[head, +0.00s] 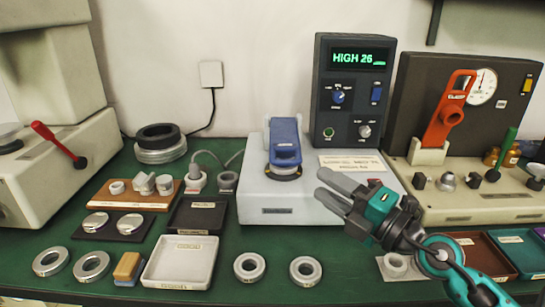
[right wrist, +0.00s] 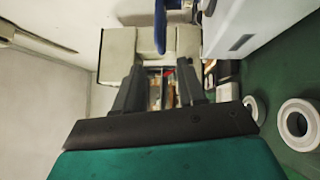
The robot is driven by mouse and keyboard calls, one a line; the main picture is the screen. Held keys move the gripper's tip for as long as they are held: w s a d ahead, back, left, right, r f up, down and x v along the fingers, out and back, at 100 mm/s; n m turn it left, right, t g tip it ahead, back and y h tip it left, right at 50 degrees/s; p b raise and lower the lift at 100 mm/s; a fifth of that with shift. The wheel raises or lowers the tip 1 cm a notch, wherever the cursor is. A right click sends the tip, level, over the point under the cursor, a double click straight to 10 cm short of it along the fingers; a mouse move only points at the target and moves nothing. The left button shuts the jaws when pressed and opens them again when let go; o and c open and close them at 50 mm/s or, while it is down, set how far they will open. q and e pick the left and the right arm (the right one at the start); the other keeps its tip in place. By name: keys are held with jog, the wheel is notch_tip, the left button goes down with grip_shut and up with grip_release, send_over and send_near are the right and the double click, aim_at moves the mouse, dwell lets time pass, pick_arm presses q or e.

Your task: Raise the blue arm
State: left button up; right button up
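The blue arm (head: 285,140) is on the white tester (head: 280,206), its front end down over a dark round seat (head: 285,173). Part of the blue arm also shows at the top of the right wrist view (right wrist: 160,28). My right gripper (head: 320,183) is to the right of the blue arm and apart from it, above the front right of the tester. Its two fingers point left with a gap between them, and the right wrist view shows nothing held between them (right wrist: 160,85). My left gripper is not in view.
A dark display box (head: 353,90) reading "HIGH 26" stands behind the tester. A machine with an orange arm (head: 450,112) stands right. Bearing rings (head: 249,266) and a pale tray (head: 181,262) lie in front. A red-handled lever (head: 58,143) is at left.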

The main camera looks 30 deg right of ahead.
aim_at(292, 163)
pick_arm(q)
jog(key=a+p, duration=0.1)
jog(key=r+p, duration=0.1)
jog(key=p, duration=0.1)
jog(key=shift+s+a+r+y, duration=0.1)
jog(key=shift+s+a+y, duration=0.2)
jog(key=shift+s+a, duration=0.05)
pick_arm(e)
jog(key=x, duration=1.2)
jog(key=shift+a, duration=0.1)
jog(key=c, duration=0.7)
grip_shut()
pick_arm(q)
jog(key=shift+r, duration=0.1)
pick_arm(e)
jog(key=shift+r, duration=0.15)
